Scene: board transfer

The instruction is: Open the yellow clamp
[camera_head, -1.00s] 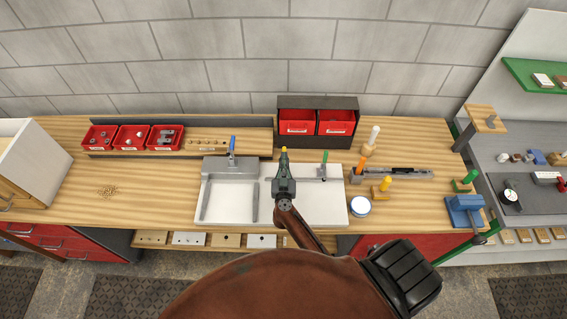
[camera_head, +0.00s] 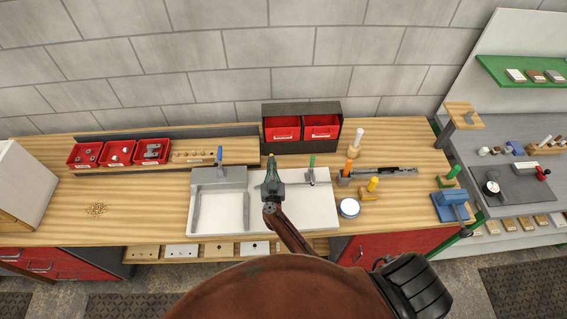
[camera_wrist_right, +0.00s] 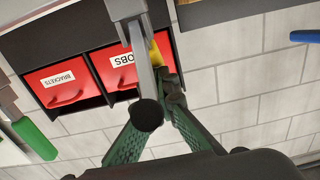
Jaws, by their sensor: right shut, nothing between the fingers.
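My right gripper (camera_head: 270,160) is shut and points away from me over the white double-basin fixture (camera_head: 224,229). It covers the spot of the yellow clamp in the head view. In the right wrist view the yellow handle (camera_wrist_right: 158,56) shows as a small strip beside a grey metal bar. The closed fingertips (camera_wrist_right: 168,95) are close to this handle; I cannot tell whether they touch it. The blue-handled clamp (camera_head: 219,156) stands upright to the left and the green-handled clamp (camera_head: 311,163) to the right. My left gripper is not in view.
Red bins in a dark rack (camera_head: 302,108) stand behind the fixture. Small red trays (camera_head: 120,152) are at the back left. Coloured-handled tools, including a yellow one (camera_head: 372,184), and a blue vise (camera_head: 450,205) stand at right. The bench top at left is mostly clear.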

